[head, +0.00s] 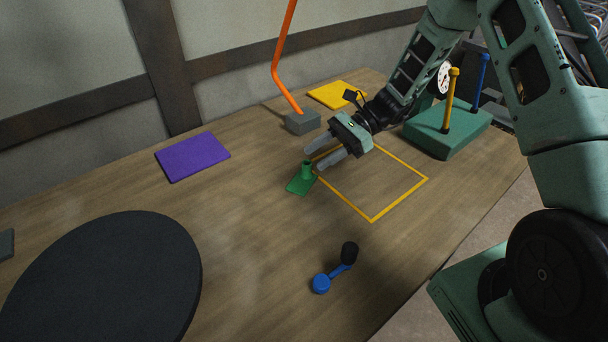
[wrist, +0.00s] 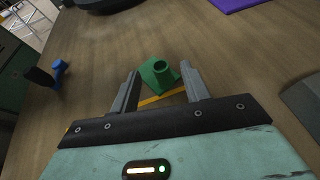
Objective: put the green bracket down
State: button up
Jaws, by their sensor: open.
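The green bracket (head: 303,181), a flat plate with a short upright tube, rests on the wooden table at the left corner of a yellow outlined square (head: 400,198). In the wrist view the bracket (wrist: 158,74) shows just beyond my fingertips, roughly between them, with its tube opening facing up. My gripper (head: 318,155) is open and empty, its two fingers pointing toward the bracket. In the wrist view my gripper (wrist: 163,75) has a finger on each side, and part of the yellow line shows between them.
A blue and black part (head: 335,270) lies near the front. A dark round disc (head: 110,285) fills the left. A purple pad (head: 193,156), a yellow pad (head: 338,94), a grey block with an orange rod (head: 303,122) and a green peg base (head: 450,132) stand around.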

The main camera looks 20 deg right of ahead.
jog(key=shift+x, duration=1.2)
grip_shut()
